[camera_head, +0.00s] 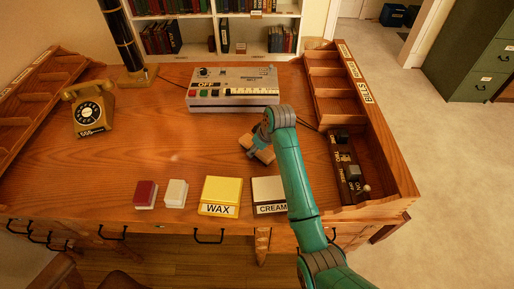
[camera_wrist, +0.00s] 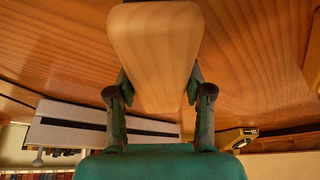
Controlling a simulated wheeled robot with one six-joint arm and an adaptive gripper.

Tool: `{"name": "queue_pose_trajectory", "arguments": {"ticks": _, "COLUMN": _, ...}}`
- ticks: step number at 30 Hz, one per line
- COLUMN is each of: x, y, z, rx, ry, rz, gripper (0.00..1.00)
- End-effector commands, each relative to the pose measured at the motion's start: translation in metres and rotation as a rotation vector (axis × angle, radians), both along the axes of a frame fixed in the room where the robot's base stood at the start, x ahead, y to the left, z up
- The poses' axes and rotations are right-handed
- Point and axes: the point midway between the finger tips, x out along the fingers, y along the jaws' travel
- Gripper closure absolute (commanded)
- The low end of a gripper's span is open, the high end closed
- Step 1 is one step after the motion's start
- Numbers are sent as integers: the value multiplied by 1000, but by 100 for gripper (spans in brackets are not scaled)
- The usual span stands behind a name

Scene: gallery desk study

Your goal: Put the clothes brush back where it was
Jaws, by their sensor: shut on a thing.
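The clothes brush, a block of light wood with rounded corners, fills the upper middle of the wrist view (camera_wrist: 154,45). My gripper (camera_wrist: 160,88) is shut on it, with one dark finger on each side. In the head view my gripper (camera_head: 262,137) is over the right-centre of the desk (camera_head: 230,152), in front of the grey machine.
A yellow WAX box (camera_head: 220,195), a CREAM box (camera_head: 269,194), a white block (camera_head: 175,193) and a red block (camera_head: 146,194) line the front edge. The grey machine (camera_head: 233,88) stands behind, a telephone (camera_head: 88,108) left, a switch panel (camera_head: 346,168) right. The desk's left-centre is clear.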

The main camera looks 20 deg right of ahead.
Motion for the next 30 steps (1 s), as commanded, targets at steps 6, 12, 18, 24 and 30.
{"name": "queue_pose_trajectory", "arguments": {"ticks": 6, "x": 0, "y": 0, "z": -1, "rx": 0, "ry": 1, "rz": 0, "gripper": 24}}
{"name": "queue_pose_trajectory", "arguments": {"ticks": 12, "x": 0, "y": 0, "z": 0, "rx": 0, "ry": 1, "rz": 0, "gripper": 24}}
{"name": "queue_pose_trajectory", "arguments": {"ticks": 18, "x": -3, "y": -2, "z": 12, "rx": 0, "ry": -1, "rz": 0, "gripper": 24}}
{"name": "queue_pose_trajectory", "arguments": {"ticks": 24, "x": -16, "y": -8, "z": 46, "rx": 0, "ry": -2, "rz": 0, "gripper": 24}}
{"name": "queue_pose_trajectory", "arguments": {"ticks": 30, "x": -29, "y": -16, "z": 82, "rx": 0, "ry": -2, "rz": -2, "gripper": 24}}
